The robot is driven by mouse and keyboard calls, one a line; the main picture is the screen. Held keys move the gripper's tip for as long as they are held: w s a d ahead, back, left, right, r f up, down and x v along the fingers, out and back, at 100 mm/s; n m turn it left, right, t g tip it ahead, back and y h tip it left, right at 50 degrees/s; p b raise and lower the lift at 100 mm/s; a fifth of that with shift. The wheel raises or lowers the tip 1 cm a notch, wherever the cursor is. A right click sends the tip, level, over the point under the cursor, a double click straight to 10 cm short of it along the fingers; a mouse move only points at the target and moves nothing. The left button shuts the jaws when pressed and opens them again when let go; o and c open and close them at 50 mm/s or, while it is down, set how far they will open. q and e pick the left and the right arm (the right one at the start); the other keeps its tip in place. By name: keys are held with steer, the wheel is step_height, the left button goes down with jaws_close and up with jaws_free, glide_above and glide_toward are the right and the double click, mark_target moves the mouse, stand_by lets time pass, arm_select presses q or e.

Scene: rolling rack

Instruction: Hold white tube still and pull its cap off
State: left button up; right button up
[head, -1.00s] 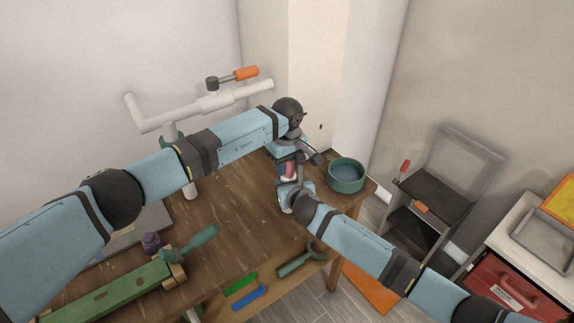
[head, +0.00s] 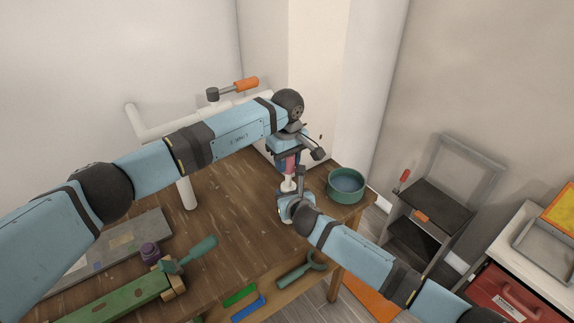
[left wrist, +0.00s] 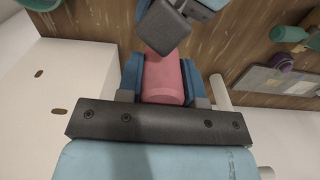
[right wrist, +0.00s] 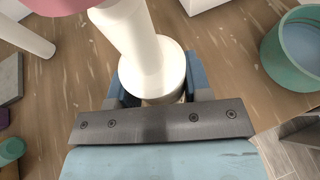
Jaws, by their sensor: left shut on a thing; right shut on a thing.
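The white tube (head: 288,185) stands about upright between my two grippers, above the table. My right gripper (head: 292,203) is shut around its lower part. In the right wrist view the white tube (right wrist: 140,45) rises from a wide round collar between the blue fingers. The pink-red cap (head: 291,163) is above the tube. My left gripper (head: 289,152) is shut on it from above. In the left wrist view the cap (left wrist: 163,80) sits between both blue fingers. I cannot tell whether cap and tube still touch.
A green round bowl (head: 346,185) stands to the right on the wooden table (head: 235,215). A white pipe frame (head: 186,190) with an orange-handled tool (head: 245,85) is behind my left arm. A green bar (head: 115,300) and purple knob (head: 150,251) lie front left.

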arm_select(q)
steer(key=shift+r, duration=1.15)
arm_select(e)
steer(key=o, duration=1.2)
